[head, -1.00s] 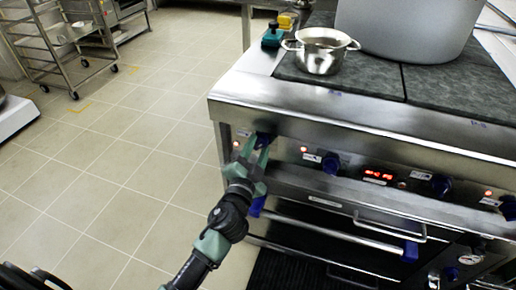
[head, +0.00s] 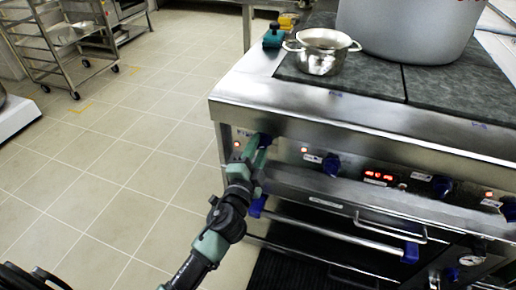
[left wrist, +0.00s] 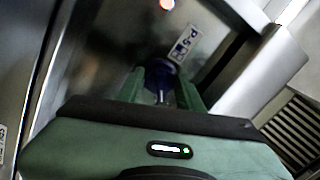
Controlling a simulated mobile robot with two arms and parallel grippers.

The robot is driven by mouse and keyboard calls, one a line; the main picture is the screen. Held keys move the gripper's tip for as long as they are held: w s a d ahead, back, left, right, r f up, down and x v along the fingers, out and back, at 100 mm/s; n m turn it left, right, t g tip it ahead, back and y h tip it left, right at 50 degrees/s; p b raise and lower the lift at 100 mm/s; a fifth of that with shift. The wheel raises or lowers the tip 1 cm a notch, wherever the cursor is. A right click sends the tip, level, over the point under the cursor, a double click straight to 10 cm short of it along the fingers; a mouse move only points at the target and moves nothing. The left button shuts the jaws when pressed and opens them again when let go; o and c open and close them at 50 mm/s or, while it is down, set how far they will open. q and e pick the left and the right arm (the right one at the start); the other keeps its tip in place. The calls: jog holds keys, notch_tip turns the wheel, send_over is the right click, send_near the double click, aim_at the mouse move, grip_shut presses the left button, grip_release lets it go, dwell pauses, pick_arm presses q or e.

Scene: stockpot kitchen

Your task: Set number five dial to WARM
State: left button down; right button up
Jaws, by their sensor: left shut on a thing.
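The leftmost blue dial (head: 265,138) is on the stove's front panel. In the left wrist view the same blue dial (left wrist: 160,78) sits between the green fingers, with a white label (left wrist: 184,43) beside it that seems to read P-5. My left gripper (head: 258,145) is shut on this dial. Its fingers (left wrist: 162,88) hide part of the knob, and I cannot tell which setting it points to. My right gripper is not in view.
More blue dials (head: 331,164) and a red display (head: 379,176) run along the panel to the right. A small steel pot (head: 320,58) and a large stockpot (head: 405,35) stand on the stove top. An oven handle (head: 375,240) is below. The tiled floor at left is open.

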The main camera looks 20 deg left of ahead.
pick_arm(q)
jog(key=c, duration=0.9)
grip_release()
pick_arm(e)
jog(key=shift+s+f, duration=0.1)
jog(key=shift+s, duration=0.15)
pick_arm(q)
jog(key=shift+s, duration=0.15)
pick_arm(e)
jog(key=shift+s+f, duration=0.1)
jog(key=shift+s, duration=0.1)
pick_arm(q)
jog(key=shift+s+f, duration=0.15)
jog(key=shift+s, duration=0.2)
jog(key=shift+s+f+b, duration=0.1)
jog(key=shift+s+b, duration=0.4)
jog(key=shift+s, duration=2.95)
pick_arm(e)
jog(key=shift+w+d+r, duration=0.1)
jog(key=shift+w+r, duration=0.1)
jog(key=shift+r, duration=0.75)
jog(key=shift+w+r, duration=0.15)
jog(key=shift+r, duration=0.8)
